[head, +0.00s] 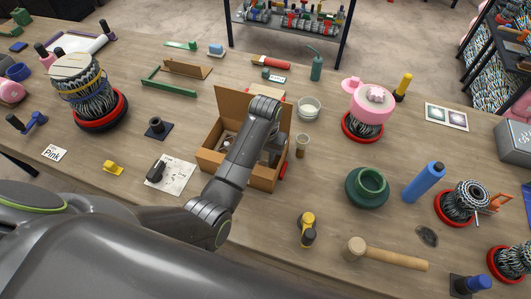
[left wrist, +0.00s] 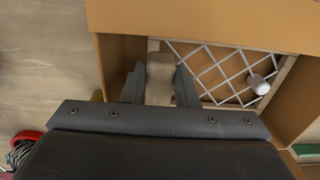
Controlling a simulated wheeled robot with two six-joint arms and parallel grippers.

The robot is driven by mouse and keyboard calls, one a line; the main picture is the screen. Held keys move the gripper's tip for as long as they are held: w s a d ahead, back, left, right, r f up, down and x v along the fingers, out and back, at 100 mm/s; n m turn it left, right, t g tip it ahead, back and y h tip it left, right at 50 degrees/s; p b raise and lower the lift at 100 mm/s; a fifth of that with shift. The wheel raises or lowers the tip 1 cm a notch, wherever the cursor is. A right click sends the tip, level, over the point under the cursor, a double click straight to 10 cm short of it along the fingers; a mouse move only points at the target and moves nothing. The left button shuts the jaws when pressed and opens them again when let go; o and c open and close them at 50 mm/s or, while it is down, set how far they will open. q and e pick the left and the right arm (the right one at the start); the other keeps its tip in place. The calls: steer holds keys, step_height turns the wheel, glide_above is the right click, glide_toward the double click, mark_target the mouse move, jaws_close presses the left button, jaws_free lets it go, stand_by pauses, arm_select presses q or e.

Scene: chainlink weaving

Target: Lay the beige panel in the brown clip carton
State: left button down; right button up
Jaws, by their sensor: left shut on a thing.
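The brown clip carton (head: 211,158) stands open on the table, its back flap raised. In the left wrist view its flap (left wrist: 210,18) spans the top. The beige panel (left wrist: 283,82), a pale frame with grey diamond mesh, lies within the carton's walls in that view. Whether it rests on the bottom I cannot tell. My left gripper (left wrist: 160,88) is over the carton, its fingers closed on a beige piece at the panel's left side. In the head view my left gripper (head: 274,150) is at the carton's right part, and my arm hides much of the inside. My right gripper is out of view.
A white knob (left wrist: 259,85) shows over the mesh. A small jar (head: 302,146) and a glass bowl (head: 308,108) stand close right of the carton. A green pot (head: 367,188) and a mallet (head: 385,254) are further right.

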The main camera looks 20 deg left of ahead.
arm_select(q)
steer(key=shift+f, duration=0.4)
stand_by(0.5)
steer(key=c, duration=1.1)
jaws_free()
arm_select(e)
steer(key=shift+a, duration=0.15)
arm_select(q)
steer(key=shift+o, duration=0.2)
